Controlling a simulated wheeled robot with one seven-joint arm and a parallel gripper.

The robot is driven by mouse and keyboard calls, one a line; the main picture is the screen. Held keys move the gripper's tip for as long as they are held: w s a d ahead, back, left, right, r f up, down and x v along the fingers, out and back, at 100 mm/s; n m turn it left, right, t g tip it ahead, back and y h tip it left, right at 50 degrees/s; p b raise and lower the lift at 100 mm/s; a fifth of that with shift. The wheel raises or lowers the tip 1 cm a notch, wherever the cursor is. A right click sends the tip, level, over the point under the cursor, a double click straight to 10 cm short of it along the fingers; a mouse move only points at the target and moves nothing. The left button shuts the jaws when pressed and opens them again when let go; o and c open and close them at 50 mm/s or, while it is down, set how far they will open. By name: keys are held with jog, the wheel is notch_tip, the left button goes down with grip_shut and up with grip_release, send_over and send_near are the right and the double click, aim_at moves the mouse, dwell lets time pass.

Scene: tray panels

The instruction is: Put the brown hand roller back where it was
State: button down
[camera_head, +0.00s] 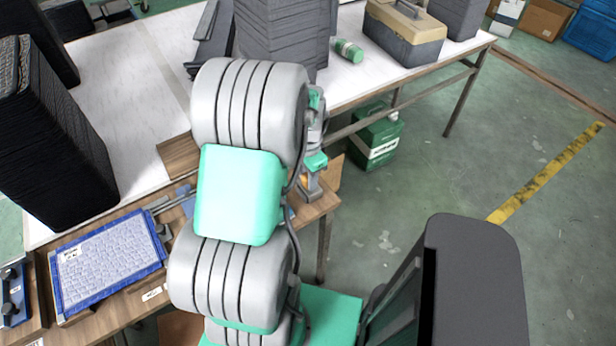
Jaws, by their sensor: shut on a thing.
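My arm's large grey and green links fill the middle of the head view and hide much of the bench behind them. My gripper (311,187) is partly seen past the arm, low over the right end of the wooden bench. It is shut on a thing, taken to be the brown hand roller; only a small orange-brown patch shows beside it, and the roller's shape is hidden. A blue-framed tray panel (108,255) with a pale textured sheet lies on the bench at left. The roller's former place cannot be made out.
Black stacks (50,150) stand at left. On the white table (130,70) are a grey stack (283,30), a green roll (349,51) and a toolbox (404,33). A green box (377,138) sits on the floor. Open floor (450,150) lies at right.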

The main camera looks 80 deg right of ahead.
jog(key=c, duration=1.4)
grip_release()
jog(key=shift+w+a+f, duration=0.1)
jog(key=shift+a+f, duration=0.15)
jog(key=shift+f, duration=0.1)
jog(key=shift+c, duration=0.2)
jog(key=o, duration=0.4)
jog(key=shift+d, duration=0.1)
jog(key=shift+r, duration=0.1)
